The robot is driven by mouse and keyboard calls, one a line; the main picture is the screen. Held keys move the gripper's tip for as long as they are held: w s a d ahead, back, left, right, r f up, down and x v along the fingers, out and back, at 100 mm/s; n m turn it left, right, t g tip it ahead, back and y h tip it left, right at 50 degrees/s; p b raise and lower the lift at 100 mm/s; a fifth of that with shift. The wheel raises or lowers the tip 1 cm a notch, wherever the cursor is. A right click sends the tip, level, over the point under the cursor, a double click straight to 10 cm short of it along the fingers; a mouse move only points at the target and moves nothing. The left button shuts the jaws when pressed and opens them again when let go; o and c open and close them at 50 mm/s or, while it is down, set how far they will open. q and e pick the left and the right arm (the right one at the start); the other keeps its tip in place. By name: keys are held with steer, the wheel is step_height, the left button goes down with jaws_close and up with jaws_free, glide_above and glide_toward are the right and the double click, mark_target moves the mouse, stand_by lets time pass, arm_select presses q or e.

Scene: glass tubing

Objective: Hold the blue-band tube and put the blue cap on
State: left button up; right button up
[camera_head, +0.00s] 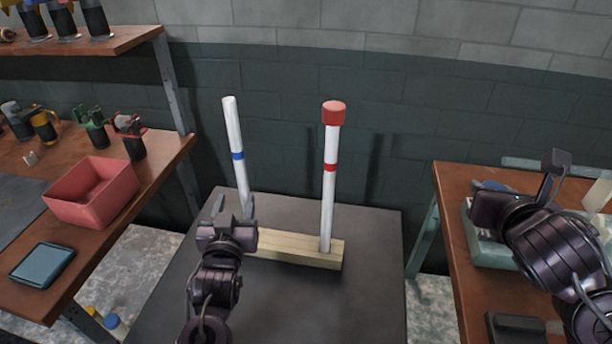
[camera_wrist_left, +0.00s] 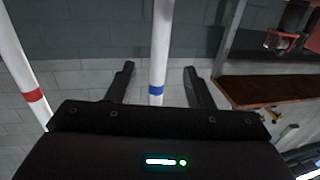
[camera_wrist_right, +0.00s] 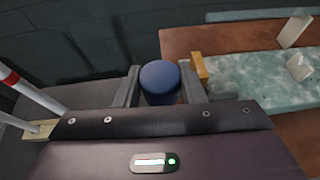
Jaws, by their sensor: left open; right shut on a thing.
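The blue-band tube (camera_head: 234,130) stands in the wooden block (camera_head: 290,250), leaning slightly left, with an open top and no cap. My left gripper (camera_head: 233,207) is open in front of its lower part. In the left wrist view the blue-band tube (camera_wrist_left: 160,58) passes between the open fingers (camera_wrist_left: 160,82). My right gripper (camera_wrist_right: 160,88) is shut on the blue cap (camera_wrist_right: 160,75), seen from above between its fingers. The red-band tube (camera_head: 329,190) stands upright with a red cap (camera_head: 334,113).
A pale green tray (camera_head: 480,252) lies on the right bench (camera_head: 450,200) under my right arm. A red bin (camera_head: 93,192) and a blue-grey tray (camera_head: 42,263) are on the left bench. The grey table (camera_head: 340,300) is clear in front of the block.

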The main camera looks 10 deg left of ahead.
mark_target(241, 182)
arm_select(q)
steer(key=p+x, duration=0.1)
steer(key=x, duration=0.8)
steer(key=shift+f, duration=0.1)
steer(key=shift+c, duration=0.5)
jaws_close()
